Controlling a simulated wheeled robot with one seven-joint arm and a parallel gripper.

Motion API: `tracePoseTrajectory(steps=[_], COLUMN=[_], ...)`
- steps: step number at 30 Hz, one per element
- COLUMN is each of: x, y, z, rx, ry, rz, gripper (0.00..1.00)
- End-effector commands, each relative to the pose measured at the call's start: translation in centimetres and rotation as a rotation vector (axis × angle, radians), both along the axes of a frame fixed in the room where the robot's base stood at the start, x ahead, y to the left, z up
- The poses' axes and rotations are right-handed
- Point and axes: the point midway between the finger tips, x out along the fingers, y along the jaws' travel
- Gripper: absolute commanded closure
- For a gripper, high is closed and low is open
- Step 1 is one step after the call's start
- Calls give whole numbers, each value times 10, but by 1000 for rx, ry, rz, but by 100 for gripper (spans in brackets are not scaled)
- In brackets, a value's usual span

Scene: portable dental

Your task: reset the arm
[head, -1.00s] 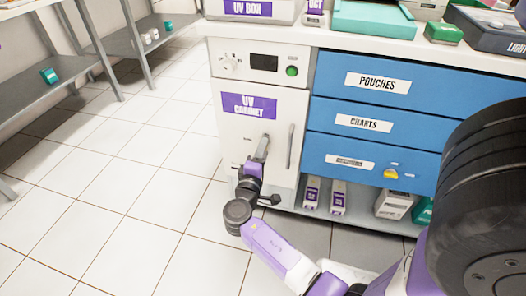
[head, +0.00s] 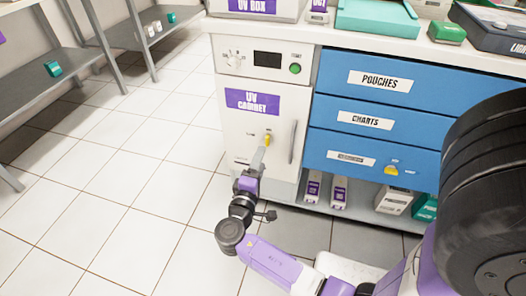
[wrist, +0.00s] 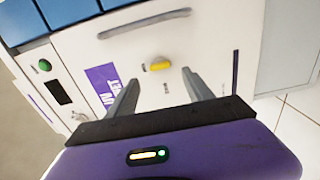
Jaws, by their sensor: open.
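My gripper (head: 259,153) is open and empty in front of the white UV cabinet (head: 240,170). In the wrist view its two fingers (wrist: 157,90) stand apart, pointing at the cabinet door. A yellow knob (head: 267,140) on the door lies just beyond the fingertips; it also shows in the wrist view (wrist: 159,64), between and past the fingers. The knob appears clear of both fingers. The cabinet door looks closed, with a long vertical handle (head: 293,142) to the right of the knob.
Blue drawers (head: 375,115) marked pouches and charts stand right of the cabinet. Boxes (head: 338,190) sit on the low shelf beneath. A grey shelf rack (head: 70,75) stands at the left. The tiled floor (head: 110,190) between is clear.

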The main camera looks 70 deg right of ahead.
Motion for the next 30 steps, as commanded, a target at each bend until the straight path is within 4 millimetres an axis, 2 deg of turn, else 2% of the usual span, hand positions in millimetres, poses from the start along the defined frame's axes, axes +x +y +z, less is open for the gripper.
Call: tracePoseTrajectory(steps=[5,23,26,30], x=[-1,2,16,54], y=[8,8,10,23], z=[0,0,-7,-17], rx=[0,1,31,159], ry=[-1,1,-4,-86], rz=[1,11,66,233], gripper=[40,40,40,40])
